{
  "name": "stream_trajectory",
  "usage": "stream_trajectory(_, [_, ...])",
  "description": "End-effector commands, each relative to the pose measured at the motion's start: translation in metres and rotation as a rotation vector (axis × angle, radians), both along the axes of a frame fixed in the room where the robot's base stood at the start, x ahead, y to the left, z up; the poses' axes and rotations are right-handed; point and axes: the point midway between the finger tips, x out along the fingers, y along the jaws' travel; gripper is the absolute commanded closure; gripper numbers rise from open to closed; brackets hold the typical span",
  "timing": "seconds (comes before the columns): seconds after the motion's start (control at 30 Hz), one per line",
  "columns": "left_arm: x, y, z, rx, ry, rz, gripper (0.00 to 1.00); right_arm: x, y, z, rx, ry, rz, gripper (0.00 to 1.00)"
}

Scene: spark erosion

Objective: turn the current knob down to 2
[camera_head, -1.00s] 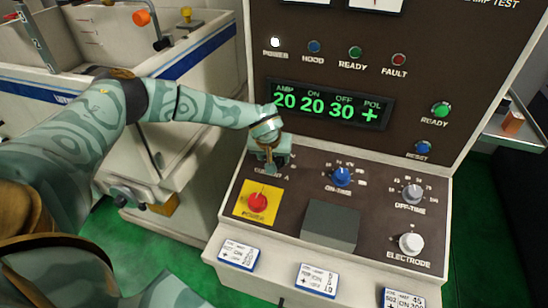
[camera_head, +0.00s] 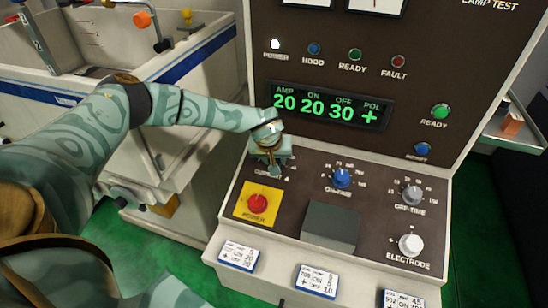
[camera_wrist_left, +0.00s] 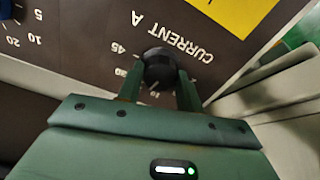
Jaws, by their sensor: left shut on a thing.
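The current knob (camera_wrist_left: 158,66) is black and sits on the dark panel beside the "CURRENT A" lettering in the left wrist view. My left gripper (camera_wrist_left: 160,80) is shut on it, one finger on each side. In the head view my left gripper (camera_head: 272,160) hides the knob at the panel's upper left. The display (camera_head: 328,106) reads AMP 20, ON 20, OFF 30 and POL +. My right gripper is not in view.
To the right are the blue on-time knob (camera_head: 342,178), the grey off-time knob (camera_head: 412,196) and the white electrode knob (camera_head: 411,244). A red power button (camera_head: 257,204) on a yellow plate lies just below my left gripper. Paper cards (camera_head: 238,256) line the front edge.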

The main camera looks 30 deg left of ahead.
Motion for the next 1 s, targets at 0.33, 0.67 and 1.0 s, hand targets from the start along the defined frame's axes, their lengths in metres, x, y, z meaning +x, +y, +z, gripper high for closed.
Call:
stream_trajectory(0.33, [0.000,0.000,0.002,-0.092,-0.023,0.263,0.87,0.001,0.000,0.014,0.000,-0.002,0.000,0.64])
stream_trajectory(0.67, [0.001,0.000,0.002,-0.197,-0.049,0.559,0.87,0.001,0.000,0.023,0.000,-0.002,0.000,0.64])
stream_trajectory(1.0, [0.001,0.000,0.002,-0.303,-0.075,0.863,0.87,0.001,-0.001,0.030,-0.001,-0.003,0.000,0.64])
